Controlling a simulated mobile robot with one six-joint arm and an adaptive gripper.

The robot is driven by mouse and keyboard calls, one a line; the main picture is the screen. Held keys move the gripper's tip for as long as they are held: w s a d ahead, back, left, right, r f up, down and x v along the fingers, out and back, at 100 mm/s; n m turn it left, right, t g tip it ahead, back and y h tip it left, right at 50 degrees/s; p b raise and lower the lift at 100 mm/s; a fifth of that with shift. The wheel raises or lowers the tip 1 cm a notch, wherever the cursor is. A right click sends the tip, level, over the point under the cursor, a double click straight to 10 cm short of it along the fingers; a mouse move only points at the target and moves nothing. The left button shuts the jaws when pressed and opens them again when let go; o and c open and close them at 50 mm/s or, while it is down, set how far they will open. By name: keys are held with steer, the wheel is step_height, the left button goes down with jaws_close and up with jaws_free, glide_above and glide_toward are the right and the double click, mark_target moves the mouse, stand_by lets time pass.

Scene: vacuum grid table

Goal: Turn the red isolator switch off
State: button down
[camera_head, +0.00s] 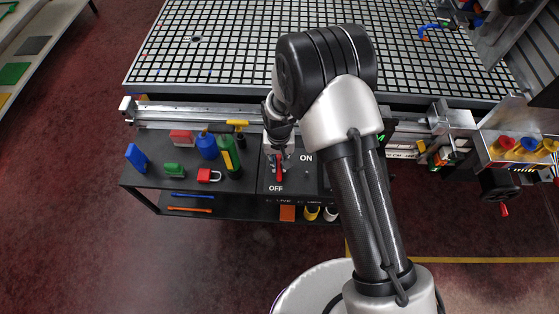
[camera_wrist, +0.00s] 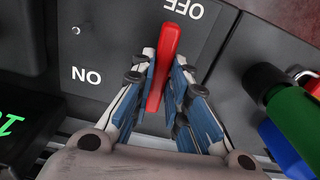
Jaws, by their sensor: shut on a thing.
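The red isolator switch handle (camera_head: 279,174) is on a dark panel on the shelf, with ON printed to its upper right and OFF below it. In the wrist view the red handle (camera_wrist: 162,68) stands between my fingers, and its tip points toward the OFF label (camera_wrist: 183,8). The ON label (camera_wrist: 87,75) lies to the left there. My gripper (camera_wrist: 164,80) is shut on the handle, with the blue-padded fingers on either side of it. In the head view my gripper (camera_head: 279,157) is small and partly hidden under my wrist.
Left of the panel on the dark shelf (camera_head: 240,187) stand a blue bottle (camera_head: 207,146), a green bottle (camera_head: 229,158), a red padlock (camera_head: 208,176) and a blue block (camera_head: 136,157). The white grid table (camera_head: 220,50) is behind. Red floor (camera_head: 120,250) is clear in front.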

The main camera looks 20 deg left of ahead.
mark_target(279, 164)
steer(key=shift+m, duration=0.6)
steer(key=c, duration=1.6)
jaws_free()
steer(key=shift+o, duration=0.2)
steer(key=shift+r, duration=0.15)
step_height(279, 164, up, 12)
